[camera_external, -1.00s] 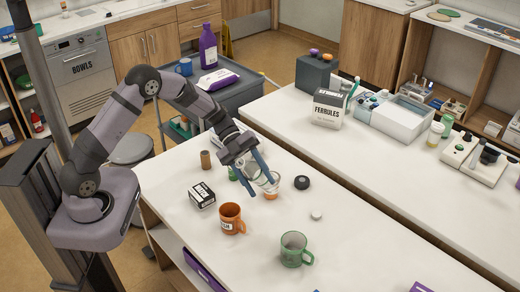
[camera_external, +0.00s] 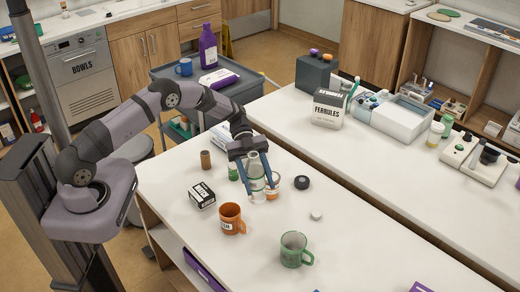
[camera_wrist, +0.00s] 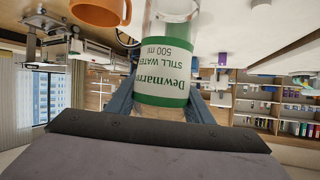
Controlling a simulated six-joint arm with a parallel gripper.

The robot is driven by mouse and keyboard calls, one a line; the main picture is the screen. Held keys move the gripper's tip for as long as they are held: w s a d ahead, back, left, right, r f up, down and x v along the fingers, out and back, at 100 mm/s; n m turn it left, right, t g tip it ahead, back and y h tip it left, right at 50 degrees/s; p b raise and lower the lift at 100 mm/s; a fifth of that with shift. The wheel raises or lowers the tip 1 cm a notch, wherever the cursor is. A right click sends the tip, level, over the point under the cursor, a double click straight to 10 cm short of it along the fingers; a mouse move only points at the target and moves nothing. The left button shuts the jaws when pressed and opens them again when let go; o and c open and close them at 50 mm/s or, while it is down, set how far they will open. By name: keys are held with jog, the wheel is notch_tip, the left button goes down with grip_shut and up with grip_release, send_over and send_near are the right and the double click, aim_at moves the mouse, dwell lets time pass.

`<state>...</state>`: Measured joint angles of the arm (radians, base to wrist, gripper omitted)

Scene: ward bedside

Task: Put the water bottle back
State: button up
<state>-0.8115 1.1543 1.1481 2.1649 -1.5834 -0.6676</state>
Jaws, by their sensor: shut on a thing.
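The water bottle (camera_external: 256,182) is clear with a white and green label. It stands about upright between the fingers of my gripper (camera_external: 257,184), above or on the front white counter; I cannot tell whether its base touches. The gripper is shut on it. In the wrist view the bottle (camera_wrist: 165,85) shows upside down, its label reading "STILL WATER 500 ml", with a blue finger of my gripper (camera_wrist: 160,102) on each side. The bottle's far end is cut off there.
A black-and-white box (camera_external: 202,196), brown cylinder (camera_external: 206,160) and green mug (camera_external: 294,250) stand farther off.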

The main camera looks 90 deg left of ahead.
jog(key=shift+r+n, duration=0.3)
